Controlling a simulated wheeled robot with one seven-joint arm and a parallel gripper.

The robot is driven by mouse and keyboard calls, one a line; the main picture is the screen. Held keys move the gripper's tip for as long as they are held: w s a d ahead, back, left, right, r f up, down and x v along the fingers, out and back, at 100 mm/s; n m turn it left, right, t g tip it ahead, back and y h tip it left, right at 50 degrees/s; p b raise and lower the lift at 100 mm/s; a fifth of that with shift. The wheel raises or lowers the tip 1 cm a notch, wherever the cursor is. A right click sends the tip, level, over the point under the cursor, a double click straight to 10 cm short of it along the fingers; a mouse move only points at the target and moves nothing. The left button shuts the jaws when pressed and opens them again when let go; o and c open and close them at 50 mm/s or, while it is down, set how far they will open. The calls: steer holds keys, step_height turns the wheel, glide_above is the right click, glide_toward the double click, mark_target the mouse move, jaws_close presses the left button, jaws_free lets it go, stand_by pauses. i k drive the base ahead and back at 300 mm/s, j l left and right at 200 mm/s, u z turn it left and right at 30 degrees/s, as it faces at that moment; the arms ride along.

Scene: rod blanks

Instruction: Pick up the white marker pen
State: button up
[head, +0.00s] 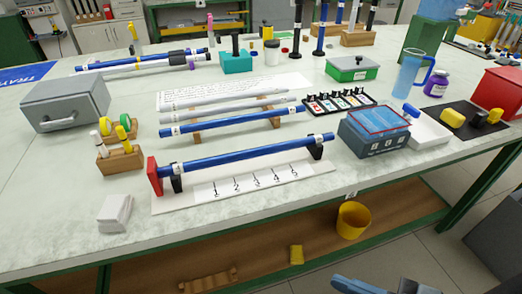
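A small white cylinder (96,138), which may be the white marker pen, stands upright at the left end of a wooden block (121,160) on the left of the bench. A yellow piece (122,133) stands beside it in the same block. The cylinder is too small to identify surely as a pen. A blue and dark part (365,287), seemingly of my arm or gripper, shows at the bottom edge, below the bench front and far from the block. Its fingers cannot be made out, and nothing held is visible.
A grey box (66,103) stands behind the block, and a white wedge-like piece (115,213) in front. A blue rod (245,152) lies on a rack with a red end plate (154,175) to the right. A yellow bin (352,220) is on the lower shelf.

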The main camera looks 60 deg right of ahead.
mark_target(96, 136)
steer(key=i+j, duration=0.1)
steer(key=j, duration=0.2)
steer(key=i+j, duration=0.15)
steer(key=j, duration=0.2)
steer(key=i+j+z, duration=0.1)
steer(key=j, duration=0.2)
steer(key=i+j, duration=0.1)
steer(key=j, duration=0.25)
steer(key=i+j, duration=0.25)
steer(key=i+z, duration=0.05)
steer(key=i, duration=0.1)
